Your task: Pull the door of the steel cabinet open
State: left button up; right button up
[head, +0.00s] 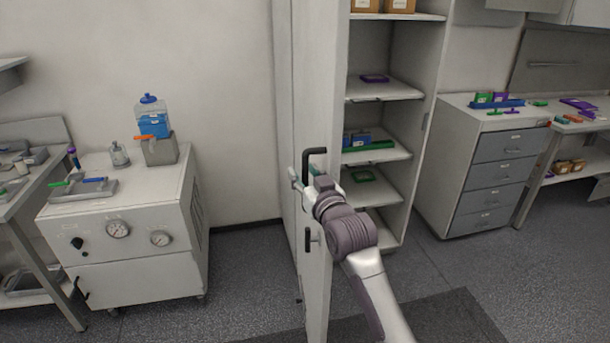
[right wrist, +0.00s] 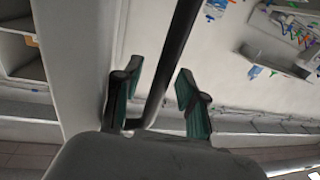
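The steel cabinet (head: 436,70) stands in the middle of the head view, with its shelves exposed. Its door (head: 323,80) stands open, swung out towards me and seen nearly edge-on. A black bar handle (head: 316,151) is on the door. My right gripper (head: 303,178) is at this handle, partly hidden by its own wrist. In the right wrist view the bar (right wrist: 172,55) runs between the two green-padded fingers, which are spread with gaps beside the bar. My left gripper is not in view.
A white machine with gauges (head: 130,240) stands left of the door, with floor between them. A drawer unit (head: 455,150) stands right of the cabinet. The cabinet shelves (head: 385,88) hold boxes and small trays. A dark mat (head: 440,320) lies on the floor in front.

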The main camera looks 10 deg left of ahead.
jog(key=shift+f, duration=0.1)
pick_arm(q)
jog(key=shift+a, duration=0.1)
pick_arm(e)
jog(key=v, duration=1.2)
